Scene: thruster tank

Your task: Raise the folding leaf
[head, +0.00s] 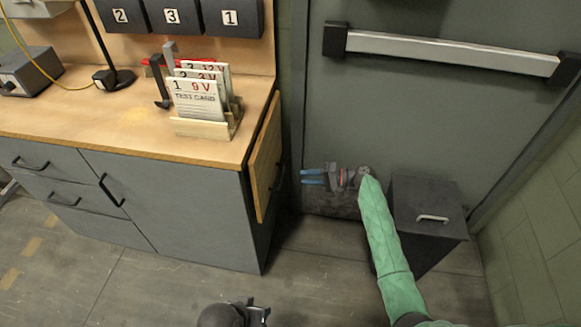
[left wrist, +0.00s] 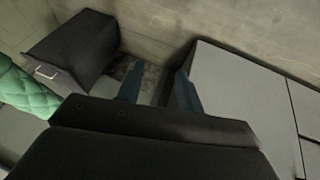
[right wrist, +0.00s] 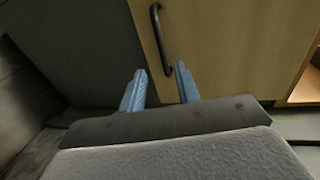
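The folding leaf (head: 265,158) is a wooden panel hanging down at the right end of the workbench, with a dark handle on its outer face. In the right wrist view the leaf (right wrist: 225,50) shows with its dark bar handle (right wrist: 161,40) just beyond my fingertips. My right gripper (head: 306,176) is open, its blue fingers pointing left toward the leaf, apart from it. In the right wrist view the right gripper (right wrist: 158,82) has nothing between its fingers.
The workbench (head: 130,137) holds a rack of test cards (head: 197,98), and a lamp base (head: 113,79). A dark bin (head: 429,215) with a handle stands right of my right arm. A door with a push bar (head: 450,53) is behind. Floor between bench and bin is clear.

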